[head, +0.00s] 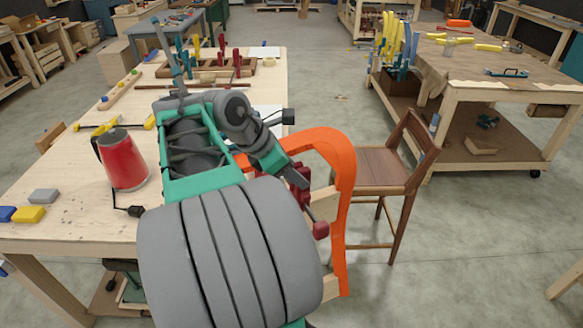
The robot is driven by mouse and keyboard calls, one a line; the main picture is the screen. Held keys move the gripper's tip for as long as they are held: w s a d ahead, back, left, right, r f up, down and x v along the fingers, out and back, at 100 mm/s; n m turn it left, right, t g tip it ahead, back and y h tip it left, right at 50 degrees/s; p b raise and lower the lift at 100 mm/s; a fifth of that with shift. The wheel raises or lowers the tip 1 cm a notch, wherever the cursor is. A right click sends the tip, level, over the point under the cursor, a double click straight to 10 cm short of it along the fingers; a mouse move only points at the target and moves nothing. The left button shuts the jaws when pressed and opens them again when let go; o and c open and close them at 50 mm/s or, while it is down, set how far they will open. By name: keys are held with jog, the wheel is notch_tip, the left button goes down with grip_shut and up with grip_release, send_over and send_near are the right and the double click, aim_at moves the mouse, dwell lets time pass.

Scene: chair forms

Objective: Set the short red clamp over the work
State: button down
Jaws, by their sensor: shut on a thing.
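A short dark red clamp (320,229) shows near the middle, partly hidden behind my arm. My gripper (292,178) is at its upper part and is shut on it; the fingertips are hard to make out. The clamp is in front of or beside the orange curved form (345,155), and I cannot tell whether its jaws are around the work or touching it. Pale wood pieces (326,199) show inside the form's curve. My arm hides the form's left and lower parts.
The form stands at the right edge of a pale workbench. On the bench are a red kettle-like can (122,160), yellow and grey blocks (30,214), and a wooden rack (205,72) of coloured clamps. A brown wooden chair (385,168) stands close on the right.

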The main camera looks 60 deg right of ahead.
jog(key=shift+r, duration=0.2)
jog(key=shift+s+r, duration=0.1)
jog(key=shift+r, duration=0.6)
jog(key=shift+a, duration=0.15)
